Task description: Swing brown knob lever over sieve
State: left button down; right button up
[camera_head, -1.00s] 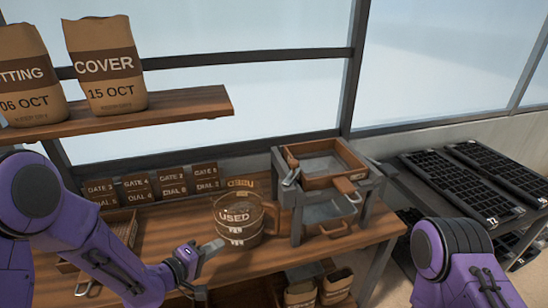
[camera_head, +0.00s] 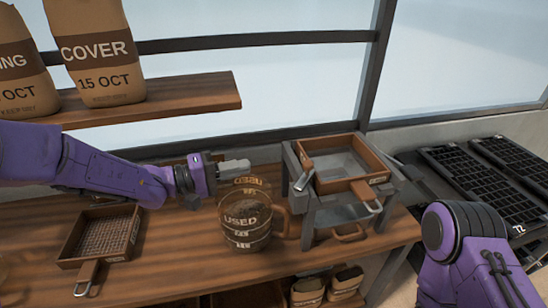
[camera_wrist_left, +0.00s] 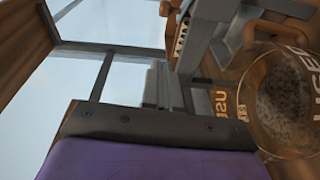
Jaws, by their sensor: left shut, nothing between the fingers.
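A wooden-framed tray (camera_head: 312,150) sits on top of a grey metal stand (camera_head: 318,215) at the right of the bench. A short grey metal lever (camera_head: 303,180) shows at the stand's left side; I cannot make out a brown knob on it. A mesh-bottomed sieve (camera_head: 76,238) with a wooden handle lies at the left of the bench. My left gripper (camera_head: 238,167) is shut and empty, pointing right, just above the rear of the jar and left of the stand. My right gripper is out of view; only the purple right arm shows.
A clear jar marked USED (camera_head: 243,238) with a brown handle stands close below my left gripper. A shelf (camera_head: 180,99) with labelled bags hangs above the arm. Black trays (camera_head: 465,175) stand on a rack at right. The bench front is mostly clear.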

pick_arm(q)
jog(key=s+p+x, duration=0.1)
jog(key=x, duration=0.3)
jog(key=p, duration=0.3)
send_near(305, 173)
jog(key=w+d+r, duration=0.3)
jog(key=d, duration=0.2)
jog(key=shift+w+a+f, duration=0.1)
jog(key=shift+w+a, duration=0.1)
jog(key=shift+w, duration=0.05)
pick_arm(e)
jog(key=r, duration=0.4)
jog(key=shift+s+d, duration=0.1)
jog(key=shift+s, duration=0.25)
pick_arm(q)
jog(key=shift+d, duration=0.15)
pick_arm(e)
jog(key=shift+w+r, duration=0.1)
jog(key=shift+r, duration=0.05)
pick_arm(q)
jog(key=shift+w+m+g, duration=0.15)
jog(key=shift+m+g, duration=0.25)
jog(key=shift+g, duration=0.2)
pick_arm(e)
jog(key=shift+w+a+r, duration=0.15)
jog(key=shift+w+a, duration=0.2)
